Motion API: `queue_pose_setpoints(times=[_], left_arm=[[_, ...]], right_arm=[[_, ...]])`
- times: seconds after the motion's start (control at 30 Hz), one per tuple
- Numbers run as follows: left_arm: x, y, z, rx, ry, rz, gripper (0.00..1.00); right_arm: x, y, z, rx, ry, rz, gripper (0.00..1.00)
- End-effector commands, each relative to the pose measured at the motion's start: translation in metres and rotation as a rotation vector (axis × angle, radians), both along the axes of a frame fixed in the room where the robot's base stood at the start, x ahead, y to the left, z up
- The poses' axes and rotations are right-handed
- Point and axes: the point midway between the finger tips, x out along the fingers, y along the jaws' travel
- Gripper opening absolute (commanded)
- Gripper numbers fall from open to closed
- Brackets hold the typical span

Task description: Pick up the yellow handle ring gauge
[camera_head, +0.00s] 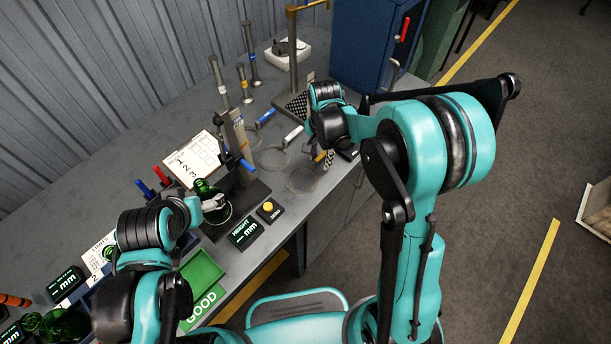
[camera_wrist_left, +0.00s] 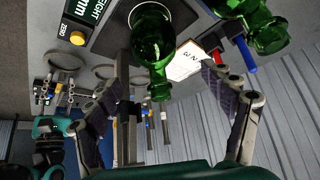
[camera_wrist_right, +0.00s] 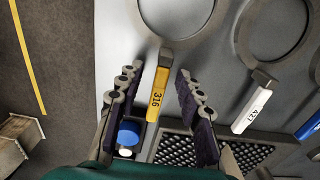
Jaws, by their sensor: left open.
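The yellow handle ring gauge (camera_wrist_right: 158,95) lies on the grey bench, its handle marked 316 and its ring at the top of the right wrist view. In the head view its yellow handle (camera_head: 320,156) is partly hidden by my right gripper (camera_head: 325,163). My right gripper, in the right wrist view (camera_wrist_right: 160,74), is open, with one finger on each side of the yellow handle and gaps between. My left gripper (camera_wrist_left: 164,82) is open near a green bottle (camera_wrist_left: 153,45). In the head view the bottle (camera_head: 203,190) stands at the height gauge.
A white handle ring gauge (camera_wrist_right: 250,107) lies right of the yellow one, and a blue handle (camera_wrist_right: 311,126) beyond. A black perforated block (camera_wrist_right: 212,150) is close to my right fingers. A green GOOD tray (camera_head: 203,275) and a clipboard (camera_head: 195,158) are on the bench.

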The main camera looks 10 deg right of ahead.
Motion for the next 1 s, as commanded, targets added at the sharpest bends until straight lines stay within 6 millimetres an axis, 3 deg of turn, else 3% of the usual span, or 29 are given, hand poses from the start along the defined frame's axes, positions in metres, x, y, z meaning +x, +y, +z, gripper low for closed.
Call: queue_pose_setpoints(times=[0.03, 0.13, 0.63, 0.87, 1.0], left_arm=[[0.0, 0.0, 0.0, 0.0, 0.0, 0.0, 0.82], [0.0, 0.0, 0.0, 0.0, 0.0, 0.0, 0.82], [0.0, 0.0, 0.003, 0.0, 0.0, 0.0, 0.82], [0.0, 0.0, 0.016, 0.0, 0.0, 0.0, 0.82], [0.0, 0.0, 0.023, 0.0, 0.0, 0.0, 0.82]], right_arm=[[0.0, 0.0, 0.0, 0.0, 0.0, 0.0, 0.26], [0.0, 0.0, 0.0, 0.0, 0.0, 0.0, 0.0], [0.0, 0.0, 0.007, 0.0, 0.0, 0.0, 0.0], [0.0, 0.0, 0.043, 0.0, 0.0, 0.0, 0.0], [-0.021, -0.023, 0.062, 0.0, 0.0, -0.005, 0.0]])
